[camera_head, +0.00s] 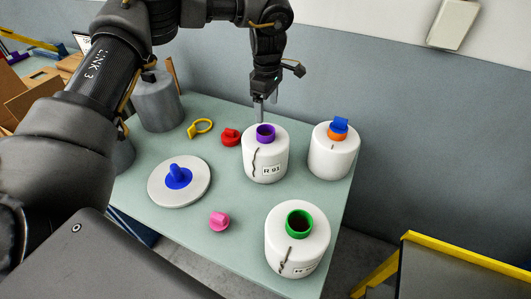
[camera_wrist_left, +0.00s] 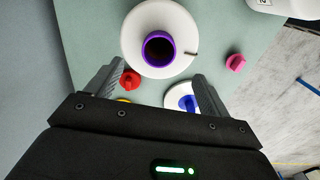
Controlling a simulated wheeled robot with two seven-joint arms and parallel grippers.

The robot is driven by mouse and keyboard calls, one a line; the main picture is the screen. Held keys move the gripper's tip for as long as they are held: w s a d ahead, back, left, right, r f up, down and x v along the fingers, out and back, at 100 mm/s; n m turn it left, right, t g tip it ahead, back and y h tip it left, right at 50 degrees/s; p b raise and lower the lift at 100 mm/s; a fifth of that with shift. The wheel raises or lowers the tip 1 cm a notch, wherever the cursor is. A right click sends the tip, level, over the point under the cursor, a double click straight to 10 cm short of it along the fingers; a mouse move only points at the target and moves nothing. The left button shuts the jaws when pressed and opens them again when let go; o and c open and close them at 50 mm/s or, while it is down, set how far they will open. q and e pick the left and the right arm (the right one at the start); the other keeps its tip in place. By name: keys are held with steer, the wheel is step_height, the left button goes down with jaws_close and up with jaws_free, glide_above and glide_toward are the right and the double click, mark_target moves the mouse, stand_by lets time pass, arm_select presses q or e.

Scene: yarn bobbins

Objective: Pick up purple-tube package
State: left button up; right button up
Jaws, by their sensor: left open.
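The head view does not show clearly whether a finger touches the package. My right gripper is not in view.
On the green table (camera_head: 185,240) stand a green-tube package (camera_head: 297,252) and an orange-tube package (camera_head: 333,158) with a blue piece on top.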

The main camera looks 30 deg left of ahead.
mark_target(266, 126)
arm_select(q)
steer(key=f+p, duration=0.1)
steer(key=f, duration=0.2)
steer(key=f+p, duration=0.1)
steer(key=f, duration=0.2)
steer(key=f+p, duration=0.1)
steer(key=f, duration=0.2)
steer(key=shift+a, duration=0.3)
steer(key=shift+d+r, duration=0.1)
steer(key=shift+c, duration=0.9)
jaws_close()
steer(key=shift+w, duration=0.1)
